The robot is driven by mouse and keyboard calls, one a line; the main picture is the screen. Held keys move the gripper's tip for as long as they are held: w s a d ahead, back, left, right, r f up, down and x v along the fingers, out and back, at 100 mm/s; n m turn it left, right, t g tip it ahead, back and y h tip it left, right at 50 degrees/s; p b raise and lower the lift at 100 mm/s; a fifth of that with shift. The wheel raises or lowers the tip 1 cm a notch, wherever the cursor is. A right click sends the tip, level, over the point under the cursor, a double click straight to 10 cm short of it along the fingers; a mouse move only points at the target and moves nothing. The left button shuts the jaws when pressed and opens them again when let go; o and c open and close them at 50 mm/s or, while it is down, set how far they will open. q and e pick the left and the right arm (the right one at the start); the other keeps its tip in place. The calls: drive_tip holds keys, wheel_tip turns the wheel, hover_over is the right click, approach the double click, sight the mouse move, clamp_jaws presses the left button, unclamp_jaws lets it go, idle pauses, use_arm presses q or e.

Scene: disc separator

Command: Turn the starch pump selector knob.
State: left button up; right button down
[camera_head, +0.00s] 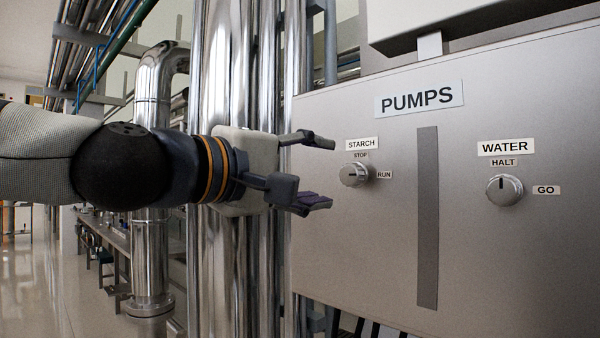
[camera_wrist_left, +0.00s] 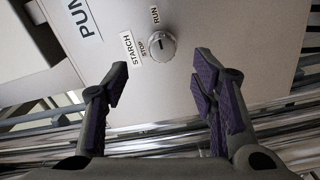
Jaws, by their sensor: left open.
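The starch pump selector knob (camera_head: 354,174) is a small round metal knob on the grey panel, with STARCH and STOP labels above it and a RUN label to its right. The direction of its small dark mark is hard to read. My left gripper (camera_head: 322,172) is open and empty, left of the knob, with one finger higher and one lower. In the left wrist view the knob (camera_wrist_left: 161,47) lies just beyond the open fingertips (camera_wrist_left: 160,72), roughly midway between them, and nothing touches it. My right gripper is not in view.
The water knob (camera_head: 504,189), with HALT and GO labels, sits farther right on the panel (camera_head: 350,260). A dark vertical strip (camera_head: 427,220) lies between the two knobs. Shiny vertical pipes (camera_head: 215,280) stand behind my left gripper. The space in front of the panel looks clear.

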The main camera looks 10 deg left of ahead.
use_arm(q)
drive_tip(key=shift+v, duration=2)
drive_tip(key=shift+f, duration=0.15)
